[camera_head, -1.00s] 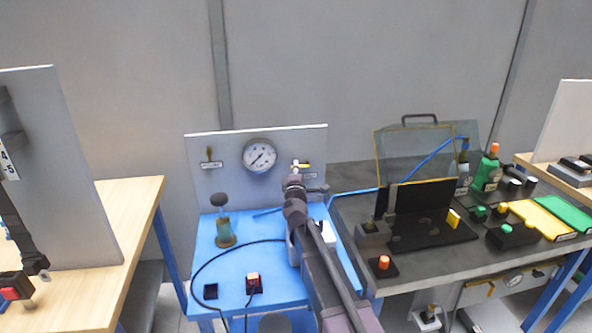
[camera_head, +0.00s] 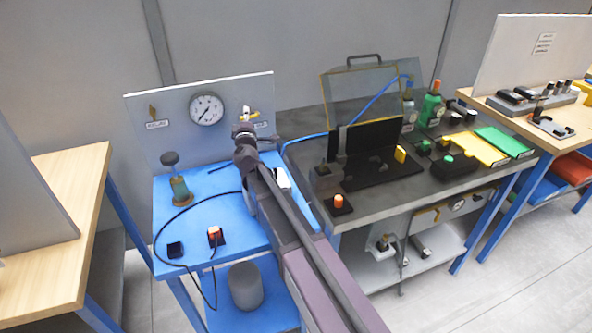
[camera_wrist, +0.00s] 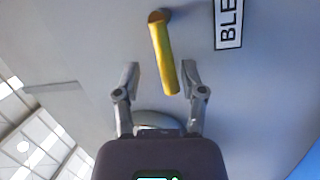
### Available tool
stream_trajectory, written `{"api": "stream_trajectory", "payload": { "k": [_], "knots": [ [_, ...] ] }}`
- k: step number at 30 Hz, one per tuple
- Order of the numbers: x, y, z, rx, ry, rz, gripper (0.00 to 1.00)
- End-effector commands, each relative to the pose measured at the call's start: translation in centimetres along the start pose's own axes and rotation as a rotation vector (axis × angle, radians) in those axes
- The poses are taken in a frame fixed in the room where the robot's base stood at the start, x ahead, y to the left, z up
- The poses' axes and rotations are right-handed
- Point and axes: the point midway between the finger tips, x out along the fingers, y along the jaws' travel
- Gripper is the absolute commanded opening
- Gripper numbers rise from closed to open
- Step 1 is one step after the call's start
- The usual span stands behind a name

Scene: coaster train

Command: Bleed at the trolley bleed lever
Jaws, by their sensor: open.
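The trolley bleed lever is a yellow bar (camera_wrist: 164,55) on the grey panel, next to a label beginning "BLE" (camera_wrist: 229,22). In the wrist view it runs from its pivot at the top down between my fingers. My gripper (camera_wrist: 160,66) is open, with one finger on each side of the lever and gaps showing on both sides. In the head view the small lever (camera_head: 247,112) shows at the upper right of the trolley panel (camera_head: 160,140), just above my gripper (camera_head: 243,130).
A round gauge (camera_head: 206,108) and another labelled valve (camera_head: 153,113) are on the same panel. The blue trolley top (camera_head: 208,190) carries a brass-coloured fitting (camera_head: 180,188), an orange-red switch (camera_head: 214,235) and a black cable. A dark bench (camera_head: 380,205) stands close on the right.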

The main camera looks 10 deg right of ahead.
Motion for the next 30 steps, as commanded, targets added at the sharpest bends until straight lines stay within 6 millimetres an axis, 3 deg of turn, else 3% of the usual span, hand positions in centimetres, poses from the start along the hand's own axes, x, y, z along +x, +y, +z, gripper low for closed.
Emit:
{"api": "stream_trajectory", "payload": {
  "k": [24, 30],
  "knots": [
    [0.7, 2.9, 0.6, 0.578, -0.117, -0.114, 0.53],
    [-2.6, 3.0, 0.4, 0.579, -0.116, -0.116, 0.53]
  ]
}}
